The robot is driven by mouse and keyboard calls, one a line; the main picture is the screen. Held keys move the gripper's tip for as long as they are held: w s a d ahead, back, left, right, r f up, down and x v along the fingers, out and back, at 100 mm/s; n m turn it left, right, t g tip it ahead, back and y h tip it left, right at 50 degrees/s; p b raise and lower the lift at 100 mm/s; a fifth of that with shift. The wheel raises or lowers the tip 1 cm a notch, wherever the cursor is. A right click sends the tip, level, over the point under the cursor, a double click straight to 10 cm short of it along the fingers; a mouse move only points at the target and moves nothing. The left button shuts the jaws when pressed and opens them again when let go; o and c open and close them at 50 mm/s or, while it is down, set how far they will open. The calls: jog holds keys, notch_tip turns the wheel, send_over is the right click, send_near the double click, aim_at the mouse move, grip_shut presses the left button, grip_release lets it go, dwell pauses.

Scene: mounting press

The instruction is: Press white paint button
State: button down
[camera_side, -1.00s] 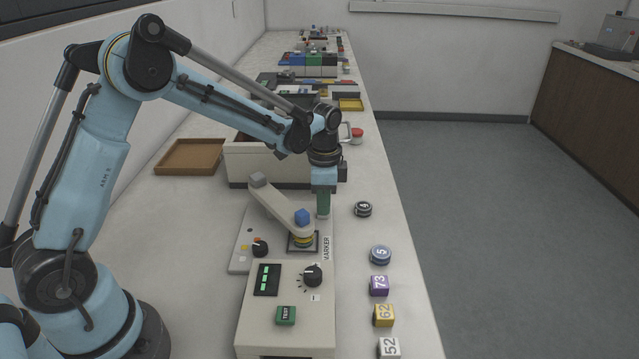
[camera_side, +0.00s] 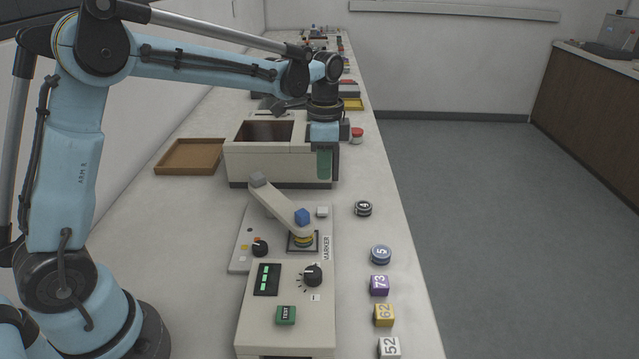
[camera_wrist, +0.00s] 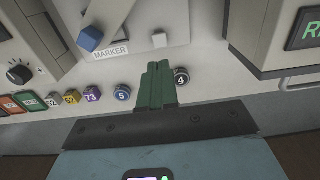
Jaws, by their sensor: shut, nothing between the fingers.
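A small white button (camera_side: 322,211) sits on the pale marker panel (camera_side: 243,258), at its far right corner. It also shows in the wrist view (camera_wrist: 159,39), beyond my fingertips. My gripper (camera_side: 324,176) has green fingers that are shut and empty. It hangs above the panel's far end, clear of the button, in front of the pale box in the side view. In the wrist view the fingers (camera_wrist: 160,68) lie together, pointing towards the panel.
A pale open-topped box (camera_side: 245,165) stands behind the panel. A control box with a dark knob (camera_side: 313,275) and a green TEST button (camera_side: 286,315) stands in front. Numbered pieces, including a black disc (camera_side: 363,208) and a blue disc (camera_side: 381,255), line the right side. A brown tray (camera_side: 190,157) lies left.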

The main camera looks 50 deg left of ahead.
jog(key=shift+r, duration=2.45)
jog(key=s+d+f+n+t, duration=0.1)
jog(key=s+n+t, duration=0.6)
jog(key=s, duration=0.9)
jog(key=shift+s+d+f+n, duration=0.35)
jog(key=shift+f+n, duration=0.3)
jog(key=shift+n, duration=0.35)
